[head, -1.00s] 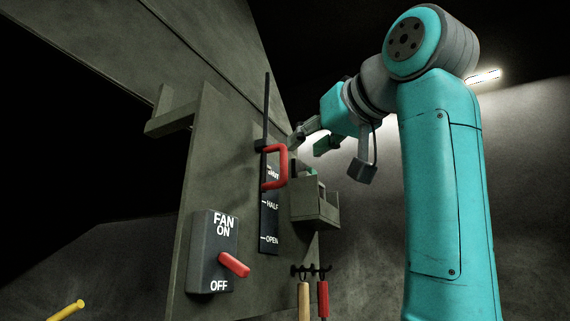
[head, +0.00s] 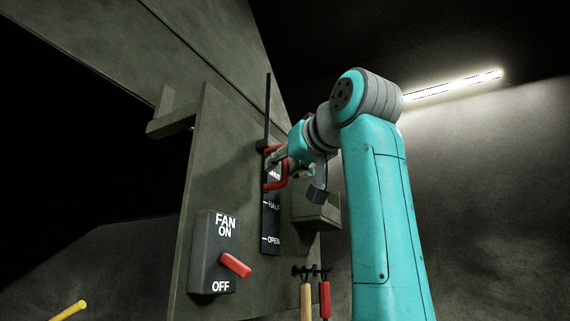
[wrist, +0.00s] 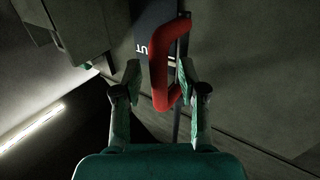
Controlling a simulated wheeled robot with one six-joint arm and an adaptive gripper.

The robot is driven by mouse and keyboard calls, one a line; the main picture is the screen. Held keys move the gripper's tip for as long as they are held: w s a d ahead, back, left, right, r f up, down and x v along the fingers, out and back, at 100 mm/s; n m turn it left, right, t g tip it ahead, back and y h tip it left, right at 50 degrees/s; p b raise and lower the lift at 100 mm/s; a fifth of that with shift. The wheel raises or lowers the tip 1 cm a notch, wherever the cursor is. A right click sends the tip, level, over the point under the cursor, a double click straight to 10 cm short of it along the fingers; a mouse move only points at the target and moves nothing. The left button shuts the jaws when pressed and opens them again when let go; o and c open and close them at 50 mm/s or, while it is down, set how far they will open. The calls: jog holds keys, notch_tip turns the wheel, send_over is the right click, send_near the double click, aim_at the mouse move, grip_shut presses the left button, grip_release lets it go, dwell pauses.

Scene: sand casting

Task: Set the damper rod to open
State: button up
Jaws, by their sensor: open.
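The damper rod is a thin dark rod (head: 267,110) rising up the panel, with a red D-shaped handle (head: 270,183) beside the SHUT mark. Its label plate (head: 271,222) reads SHUT, HALF and OPEN from top to bottom. My gripper (head: 279,162) is at the handle in the head view, partly covering it. In the wrist view the red handle (wrist: 158,72) lies between the two spread fingers of my gripper (wrist: 156,85). The right finger is close to the handle; whether it touches I cannot tell. The gripper is open.
A fan switch box (head: 213,252) with a red lever (head: 236,265) is on the panel at lower left. A grey box (head: 318,210) juts out right of the label plate. Tools with tan (head: 306,301) and red (head: 324,299) handles hang below.

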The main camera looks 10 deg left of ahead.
grip_shut()
notch_tip(320, 180, down, 15)
dwell(0.5)
jog(key=shift+f, duration=0.1)
grip_release()
